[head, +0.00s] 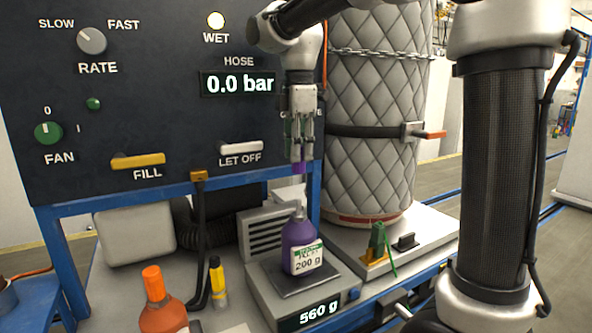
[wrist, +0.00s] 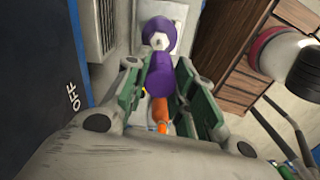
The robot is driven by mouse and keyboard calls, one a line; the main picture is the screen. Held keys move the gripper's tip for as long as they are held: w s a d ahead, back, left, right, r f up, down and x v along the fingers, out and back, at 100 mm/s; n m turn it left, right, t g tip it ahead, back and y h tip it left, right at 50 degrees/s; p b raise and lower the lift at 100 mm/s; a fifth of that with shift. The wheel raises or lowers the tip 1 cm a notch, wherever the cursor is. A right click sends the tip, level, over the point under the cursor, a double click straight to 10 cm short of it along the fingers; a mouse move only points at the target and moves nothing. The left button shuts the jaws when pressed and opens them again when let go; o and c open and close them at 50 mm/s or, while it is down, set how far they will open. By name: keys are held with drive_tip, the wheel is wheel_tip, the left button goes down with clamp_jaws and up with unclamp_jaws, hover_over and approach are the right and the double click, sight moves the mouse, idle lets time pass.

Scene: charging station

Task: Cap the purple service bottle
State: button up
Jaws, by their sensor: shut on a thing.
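The purple service bottle (head: 299,243) stands upright on the scale (head: 262,285). Its label reads 200 g and its pale neck is bare. My gripper (head: 301,160) points down above the bottle, shut on a small purple cap (head: 299,168). The cap is apart from the neck, with a clear gap below it. In the wrist view the cap (wrist: 160,75) sits between the green finger pads, and the bottle (wrist: 158,36) with its whitish neck shows beyond it. The scale display reads 560 g.
An orange bottle (head: 160,302) and a yellow-black tube (head: 217,283) stand left of the scale. A quilted tank (head: 372,110) rises at the right behind my gripper. The dark control panel (head: 150,120) with FILL and LET OFF handles is close on the left.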

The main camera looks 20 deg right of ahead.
sight(299, 171)
drive_tip(key=shift+d+r, duration=0.1)
idle(0.3)
drive_tip(key=shift+f, duration=2.95)
drive_tip(key=shift+f, duration=2.6)
drive_tip(key=o, duration=0.9)
drive_tip(key=shift+o, duration=0.2)
wheel_tip(299, 171, up, 12)
